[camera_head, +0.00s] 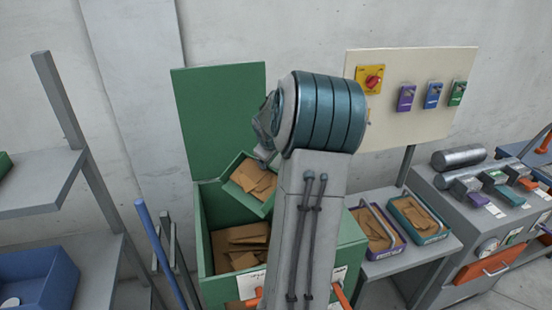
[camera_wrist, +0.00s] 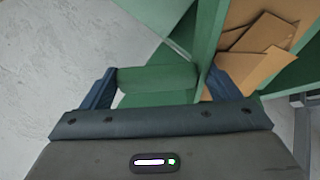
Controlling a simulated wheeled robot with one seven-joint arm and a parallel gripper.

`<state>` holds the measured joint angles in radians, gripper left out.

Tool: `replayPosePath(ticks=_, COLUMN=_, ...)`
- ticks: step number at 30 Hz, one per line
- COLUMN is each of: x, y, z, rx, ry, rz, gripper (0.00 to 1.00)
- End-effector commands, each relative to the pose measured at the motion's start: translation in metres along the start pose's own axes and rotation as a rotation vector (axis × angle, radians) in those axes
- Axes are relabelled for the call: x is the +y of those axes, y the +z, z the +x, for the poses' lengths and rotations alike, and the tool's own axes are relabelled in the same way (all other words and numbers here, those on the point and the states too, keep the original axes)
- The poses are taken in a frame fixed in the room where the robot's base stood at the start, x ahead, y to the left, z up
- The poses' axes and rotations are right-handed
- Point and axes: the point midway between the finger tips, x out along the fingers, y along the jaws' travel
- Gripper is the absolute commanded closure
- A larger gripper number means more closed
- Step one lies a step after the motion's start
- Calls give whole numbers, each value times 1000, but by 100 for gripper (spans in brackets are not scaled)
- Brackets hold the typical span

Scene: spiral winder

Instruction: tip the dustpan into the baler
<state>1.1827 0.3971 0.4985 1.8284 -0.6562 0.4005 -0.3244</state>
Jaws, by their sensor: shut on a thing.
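The green baler (camera_head: 204,245) stands with its lid (camera_head: 220,115) raised against the wall. Cardboard pieces (camera_head: 238,243) lie inside it. The green dustpan (camera_head: 234,192) is held over the baler's opening, tilted, with brown cardboard scraps (camera_head: 254,178) still in it. In the wrist view, my gripper (camera_wrist: 158,86) has its two dark blue fingers at either end of a green handle (camera_wrist: 155,76), shut on it. Brown scraps (camera_wrist: 258,45) show beyond a green wall at the upper right. In the head view my arm hides the gripper's fingers and part of the baler.
Two trays of cardboard, purple (camera_head: 377,229) and teal (camera_head: 418,219), sit on a grey stand at right. A control panel (camera_head: 415,95) with a red knob rises behind. Grey shelves with a blue bin (camera_head: 40,277) and a blue pole (camera_head: 165,250) stand at left.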

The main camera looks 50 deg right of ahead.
Motion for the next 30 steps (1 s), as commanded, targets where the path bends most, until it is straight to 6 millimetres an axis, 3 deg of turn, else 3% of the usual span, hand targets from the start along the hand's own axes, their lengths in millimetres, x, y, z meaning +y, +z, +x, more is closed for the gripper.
replayPosePath(ticks=30, x=-31, y=-20, z=-45, rx=3, ry=368, rz=-154, gripper=44)
